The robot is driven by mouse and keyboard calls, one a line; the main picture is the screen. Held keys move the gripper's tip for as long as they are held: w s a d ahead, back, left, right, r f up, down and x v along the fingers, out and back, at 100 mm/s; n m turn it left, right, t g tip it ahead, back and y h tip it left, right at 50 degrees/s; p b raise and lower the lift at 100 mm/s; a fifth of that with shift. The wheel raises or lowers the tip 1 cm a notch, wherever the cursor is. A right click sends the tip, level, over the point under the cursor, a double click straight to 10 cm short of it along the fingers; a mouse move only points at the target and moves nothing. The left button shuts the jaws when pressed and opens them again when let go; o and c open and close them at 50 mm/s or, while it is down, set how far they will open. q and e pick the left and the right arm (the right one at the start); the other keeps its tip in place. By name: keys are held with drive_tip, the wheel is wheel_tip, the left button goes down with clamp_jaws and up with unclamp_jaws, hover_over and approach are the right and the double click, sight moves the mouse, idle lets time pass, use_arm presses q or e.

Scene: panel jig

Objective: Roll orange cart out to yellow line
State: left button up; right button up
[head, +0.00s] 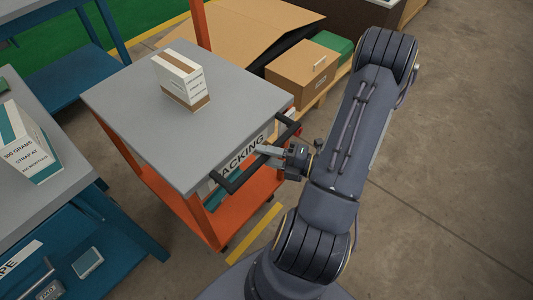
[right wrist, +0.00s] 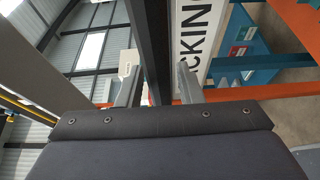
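The orange cart (head: 152,182) has a grey top and stands between the blue benches and my right arm. Its black handle (head: 233,181) sticks out on the side facing my arm, in front of a panel lettered "PACKING". My right gripper (head: 268,155) is at the handle. In the right wrist view the dark handle bar (right wrist: 150,45) runs between its two fingers (right wrist: 158,82), with narrow gaps seen beside it, so the gripper looks open around the bar. A yellow line (head: 255,235) lies on the floor just off the cart's handle side. My left gripper is out of view.
A white and brown carton (head: 182,80) stands on the cart top. Blue benches with a box (head: 28,145) are close on the left. A pallet with cartons (head: 303,72) and a green box is behind the cart. The floor at right is clear.

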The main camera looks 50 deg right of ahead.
drive_tip(key=shift+o, duration=0.5)
drive_tip(key=shift+s+d, duration=0.2)
drive_tip(key=shift+s, duration=0.1)
drive_tip(key=v, duration=0.7)
drive_tip(key=shift+p, duration=0.3)
